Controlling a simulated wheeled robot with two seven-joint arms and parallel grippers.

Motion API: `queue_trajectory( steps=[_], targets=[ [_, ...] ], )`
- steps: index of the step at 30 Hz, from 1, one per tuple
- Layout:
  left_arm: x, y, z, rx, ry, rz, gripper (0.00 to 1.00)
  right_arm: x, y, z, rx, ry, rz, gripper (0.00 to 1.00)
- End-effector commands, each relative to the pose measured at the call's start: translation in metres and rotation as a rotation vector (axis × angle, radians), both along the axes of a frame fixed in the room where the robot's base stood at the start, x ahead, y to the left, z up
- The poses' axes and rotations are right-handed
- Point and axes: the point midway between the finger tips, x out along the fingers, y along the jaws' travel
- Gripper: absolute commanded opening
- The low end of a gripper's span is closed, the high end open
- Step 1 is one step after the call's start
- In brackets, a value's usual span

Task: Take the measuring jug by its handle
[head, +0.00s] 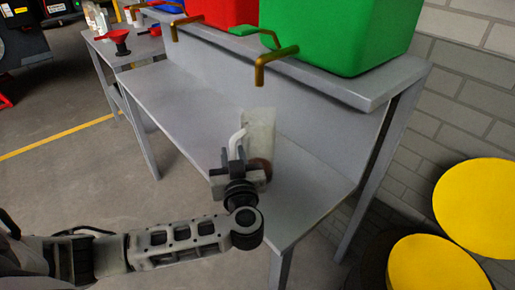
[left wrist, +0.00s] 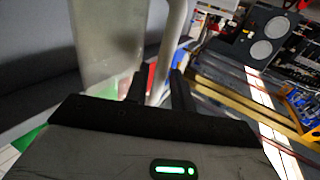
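The measuring jug (head: 261,128) is a pale, translucent vessel on the grey bench, with a white handle (head: 237,140) on its left side. My left gripper (head: 234,160) is at the handle, its fingers pointing away from me. In the left wrist view the jug body (left wrist: 106,40) is at the left, and the handle (left wrist: 172,45) runs down between the two dark fingers (left wrist: 160,90). A strip of background shows between the left finger and the handle, so the gripper looks open around it. The jug's lower part is hidden by my gripper. My right gripper is not in view.
The grey bench (head: 190,108) is mostly clear left of the jug. A raised shelf behind holds a green bin (head: 360,35) and a red bin (head: 215,12), with brass hooks (head: 272,65) in front. Yellow discs (head: 480,205) are at right.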

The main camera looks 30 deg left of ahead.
Motion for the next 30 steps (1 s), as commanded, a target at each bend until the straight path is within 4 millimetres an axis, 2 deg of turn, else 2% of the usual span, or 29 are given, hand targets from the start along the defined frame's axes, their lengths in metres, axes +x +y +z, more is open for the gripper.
queue_trajectory(
  steps=[3,6,13,14,16,17,30],
  targets=[
    [0.014,0.011,0.0,0.005,-0.001,0.001,0.24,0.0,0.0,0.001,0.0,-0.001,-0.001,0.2],
    [0.021,0.016,-0.001,0.001,0.0,0.0,0.24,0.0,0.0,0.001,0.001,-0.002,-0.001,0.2],
    [0.022,0.017,-0.001,-0.001,0.001,0.0,0.24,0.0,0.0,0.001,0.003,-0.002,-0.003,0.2],
    [0.022,0.017,-0.001,-0.001,0.001,0.0,0.21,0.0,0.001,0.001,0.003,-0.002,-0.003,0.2],
    [0.022,0.017,-0.001,-0.001,0.001,0.0,0.02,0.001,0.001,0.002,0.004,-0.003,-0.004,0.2],
    [0.022,0.017,-0.001,0.0,0.001,0.0,0.0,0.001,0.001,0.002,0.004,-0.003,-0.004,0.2],
    [0.022,0.017,0.005,0.0,-0.001,0.0,0.0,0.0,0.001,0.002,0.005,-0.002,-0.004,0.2]
  ],
)
